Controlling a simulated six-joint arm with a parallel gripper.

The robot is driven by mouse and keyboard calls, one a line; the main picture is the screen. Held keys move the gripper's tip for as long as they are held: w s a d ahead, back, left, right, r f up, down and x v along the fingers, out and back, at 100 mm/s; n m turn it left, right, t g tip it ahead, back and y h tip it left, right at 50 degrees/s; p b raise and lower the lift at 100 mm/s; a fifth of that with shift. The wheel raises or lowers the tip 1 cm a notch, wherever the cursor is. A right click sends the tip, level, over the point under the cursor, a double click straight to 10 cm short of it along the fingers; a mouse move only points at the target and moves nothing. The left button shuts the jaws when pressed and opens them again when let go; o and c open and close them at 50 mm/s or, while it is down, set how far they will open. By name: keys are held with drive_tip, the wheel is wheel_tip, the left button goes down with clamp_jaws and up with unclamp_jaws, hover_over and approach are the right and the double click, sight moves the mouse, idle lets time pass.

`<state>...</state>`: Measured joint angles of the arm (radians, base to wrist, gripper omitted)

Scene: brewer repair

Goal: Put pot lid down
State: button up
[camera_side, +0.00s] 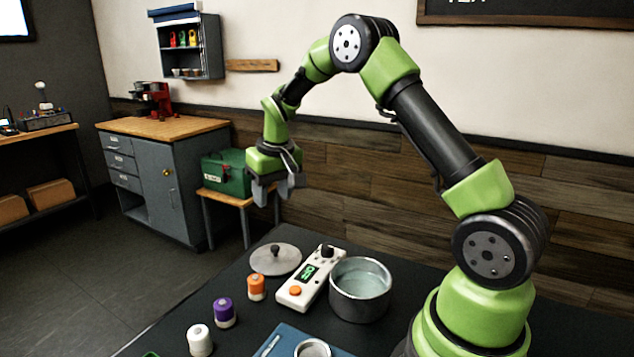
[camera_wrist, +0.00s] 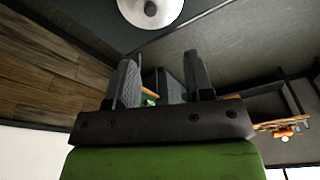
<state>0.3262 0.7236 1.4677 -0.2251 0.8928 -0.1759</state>
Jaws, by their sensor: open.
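The pot lid (camera_side: 275,260) is a round grey metal disc with a dark knob. It lies flat, knob up, on the dark table at its far left part, and it also shows at the top of the wrist view (camera_wrist: 150,10), partly cut off. The pot (camera_side: 360,290) is an open metal pot with pale liquid, to the right of the lid. My gripper (camera_side: 276,196) is above the table, higher than the lid and apart from it. In the wrist view its two fingers (camera_wrist: 163,75) are spread with nothing between them.
A white device with a green display (camera_side: 308,278) lies between lid and pot. Orange (camera_side: 256,288), purple (camera_side: 223,312) and white (camera_side: 199,340) small containers stand in front of the lid. A blue mat (camera_side: 285,341) lies at the front. A green toolbox (camera_side: 226,173) stands on a stool behind.

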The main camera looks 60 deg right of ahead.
drive_tip(key=s+a+r+t+y, duration=0.1)
drive_tip(key=s+a+r+t, duration=0.3)
drive_tip(key=s+a+r, duration=0.95)
drive_tip(key=s+a+r+t+y, duration=0.1)
drive_tip(key=s, duration=0.9)
drive_tip(key=shift+a+y, duration=0.3)
drive_tip(key=shift+a, duration=0.1)
